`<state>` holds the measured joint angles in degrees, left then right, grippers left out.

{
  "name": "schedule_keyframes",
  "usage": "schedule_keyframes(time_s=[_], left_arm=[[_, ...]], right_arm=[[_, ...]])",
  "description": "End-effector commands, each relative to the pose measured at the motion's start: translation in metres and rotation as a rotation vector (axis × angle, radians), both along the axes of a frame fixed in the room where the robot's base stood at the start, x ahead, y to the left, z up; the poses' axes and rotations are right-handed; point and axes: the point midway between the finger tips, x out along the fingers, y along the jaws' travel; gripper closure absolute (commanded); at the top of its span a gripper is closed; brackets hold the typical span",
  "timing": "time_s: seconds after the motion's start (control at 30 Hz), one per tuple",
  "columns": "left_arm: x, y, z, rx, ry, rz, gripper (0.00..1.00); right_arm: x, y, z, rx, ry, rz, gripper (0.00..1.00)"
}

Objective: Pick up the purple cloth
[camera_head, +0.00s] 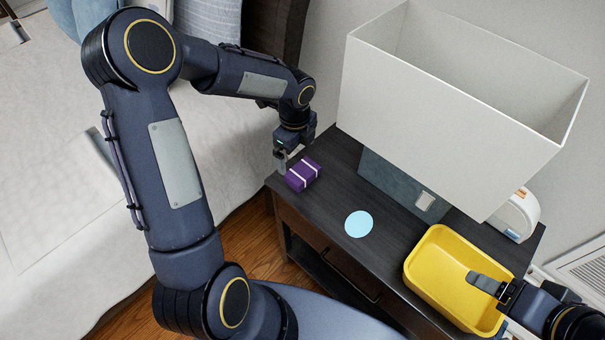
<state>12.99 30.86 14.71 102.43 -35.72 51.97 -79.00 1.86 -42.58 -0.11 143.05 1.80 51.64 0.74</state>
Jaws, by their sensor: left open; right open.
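The purple cloth (302,174) is a folded bundle with white stripes. It lies on the dark nightstand (330,205) near its left corner. My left gripper (283,162) points down just behind and to the left of the cloth, with its fingers close to the cloth's left end. It is open, and I cannot tell whether a finger touches the cloth. My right gripper (483,284) is open and empty, over the yellow bin at the lower right, far from the cloth.
A yellow bin (428,250) and a light blue disc (358,224) are on the nightstand. A lamp with a large white shade (450,90) stands behind them. A white rounded device (518,213) is at the right. The bed (50,150) is at the left.

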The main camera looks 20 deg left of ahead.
Motion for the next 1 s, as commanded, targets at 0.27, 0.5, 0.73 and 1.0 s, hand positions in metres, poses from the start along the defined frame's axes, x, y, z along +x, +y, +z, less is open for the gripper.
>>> schedule_keyframes(time_s=[0.27,0.5,0.73,1.0], left_arm=[[0.011,-0.005,-0.037,0.005,0.024,-0.132,0.0],[0.012,-0.008,-0.064,0.004,0.025,-0.131,0.0],[0.014,-0.011,-0.096,0.003,0.022,-0.129,0.0],[0.014,-0.01,-0.101,0.004,0.02,-0.126,0.0]], right_arm=[[0.0,0.0,-0.002,0.0,0.0,0.0,0.28],[0.0,0.0,-0.001,0.0,0.0,0.0,0.28],[0.0,0.0,0.0,0.0,0.0,0.0,0.28],[0.0,0.0,0.0,0.0,0.0,0.0,0.28]])
